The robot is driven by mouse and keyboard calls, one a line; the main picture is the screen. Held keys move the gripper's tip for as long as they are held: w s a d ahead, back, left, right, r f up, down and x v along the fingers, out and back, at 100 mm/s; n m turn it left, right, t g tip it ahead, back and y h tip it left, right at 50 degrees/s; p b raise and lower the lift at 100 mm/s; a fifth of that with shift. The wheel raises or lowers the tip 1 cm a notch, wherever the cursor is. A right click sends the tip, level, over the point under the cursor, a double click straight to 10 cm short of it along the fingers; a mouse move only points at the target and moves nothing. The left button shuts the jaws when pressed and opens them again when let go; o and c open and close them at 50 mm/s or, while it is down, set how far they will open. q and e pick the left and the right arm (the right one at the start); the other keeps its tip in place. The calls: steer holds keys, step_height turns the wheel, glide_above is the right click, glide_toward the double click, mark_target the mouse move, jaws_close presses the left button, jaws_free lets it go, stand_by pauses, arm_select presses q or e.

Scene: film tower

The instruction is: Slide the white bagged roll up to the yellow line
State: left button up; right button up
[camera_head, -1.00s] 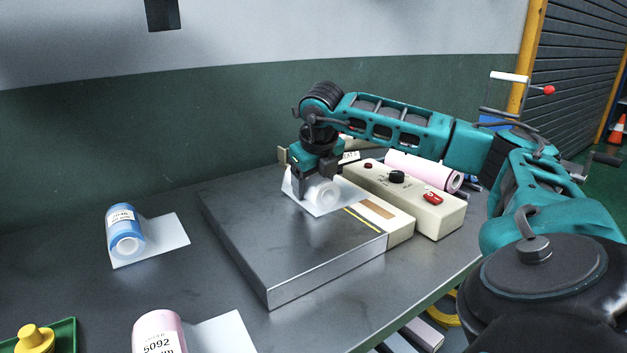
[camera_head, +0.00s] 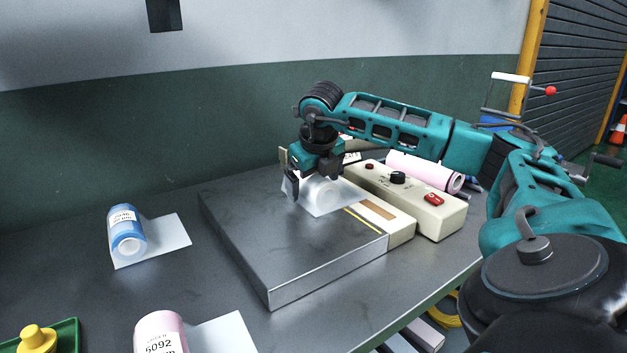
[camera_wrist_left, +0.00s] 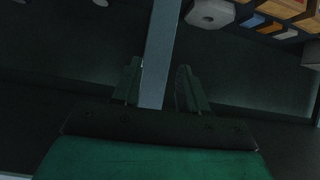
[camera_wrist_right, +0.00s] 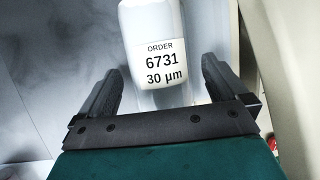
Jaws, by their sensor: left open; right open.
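The white bagged roll (camera_head: 322,198) lies on its pale sheet on the steel plate (camera_head: 285,240), near the plate's back right side. In the right wrist view the roll (camera_wrist_right: 163,55) shows a label reading order 6731, 30 µm. My right gripper (camera_head: 314,188) is open over the roll, with its fingers on either side; I cannot tell whether they touch it. The yellow line (camera_head: 362,222) runs along the plate's right side, and its far part is hidden by the roll's sheet. My left gripper (camera_wrist_left: 158,72) is open, seen only in the left wrist view.
A cream control box (camera_head: 410,197) with knobs and a red switch stands right of the plate, with a pink roll (camera_head: 425,172) behind it. A blue roll (camera_head: 126,232) and another pink roll (camera_head: 160,332) lie to the left. A green tray (camera_head: 66,335) is front left.

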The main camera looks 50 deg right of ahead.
steer(key=p+v, duration=0.2)
steer(key=v, duration=1)
steer(key=shift+r, duration=0.35)
